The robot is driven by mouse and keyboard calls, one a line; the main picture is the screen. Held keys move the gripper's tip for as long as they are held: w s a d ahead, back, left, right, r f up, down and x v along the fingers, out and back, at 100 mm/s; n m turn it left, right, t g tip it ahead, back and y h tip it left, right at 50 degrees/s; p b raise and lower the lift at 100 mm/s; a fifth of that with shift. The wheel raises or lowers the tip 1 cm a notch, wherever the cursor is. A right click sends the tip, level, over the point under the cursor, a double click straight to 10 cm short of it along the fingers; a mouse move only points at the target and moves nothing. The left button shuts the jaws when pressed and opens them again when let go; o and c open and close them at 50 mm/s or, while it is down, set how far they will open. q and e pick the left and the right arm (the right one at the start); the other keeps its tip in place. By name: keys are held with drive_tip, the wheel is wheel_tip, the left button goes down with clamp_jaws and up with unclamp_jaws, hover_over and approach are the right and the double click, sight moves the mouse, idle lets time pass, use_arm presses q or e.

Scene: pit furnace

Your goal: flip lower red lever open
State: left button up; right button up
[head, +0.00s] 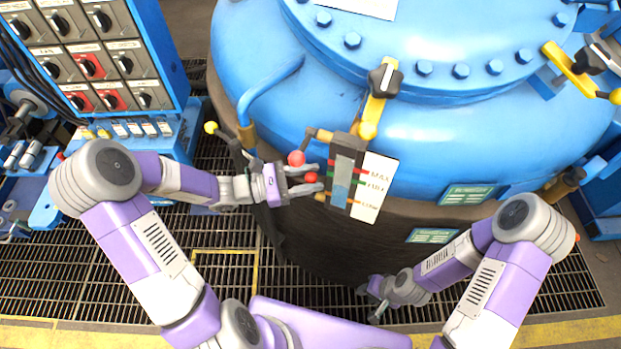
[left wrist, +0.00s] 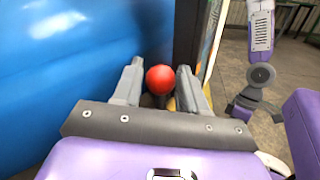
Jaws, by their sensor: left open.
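The lower red lever knob (head: 311,177) is a small red ball beside the level gauge (head: 345,170) on the blue tank. My left gripper (head: 314,178) is open, with its fingers on either side of this knob. The left wrist view also shows a red ball (left wrist: 160,79) between the two spread fingertips, with a visible gap on each side. The upper red knob (head: 296,158) sits just above the left gripper in the head view. The lever's stem is mostly hidden. My right gripper (head: 371,303) is low in front of the tank, its fingers apart and empty.
The blue tank (head: 420,130) fills the upper right. A white marked scale plate (head: 375,188) stands right of the gauge. A switch panel (head: 85,55) stands at upper left. Grated floor (head: 215,255) lies below.

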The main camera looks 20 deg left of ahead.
use_arm(q)
drive_tip(key=shift+w+d, duration=0.1)
drive_tip(key=shift+d, duration=0.1)
drive_tip(key=shift+c, duration=0.4)
clamp_jaws()
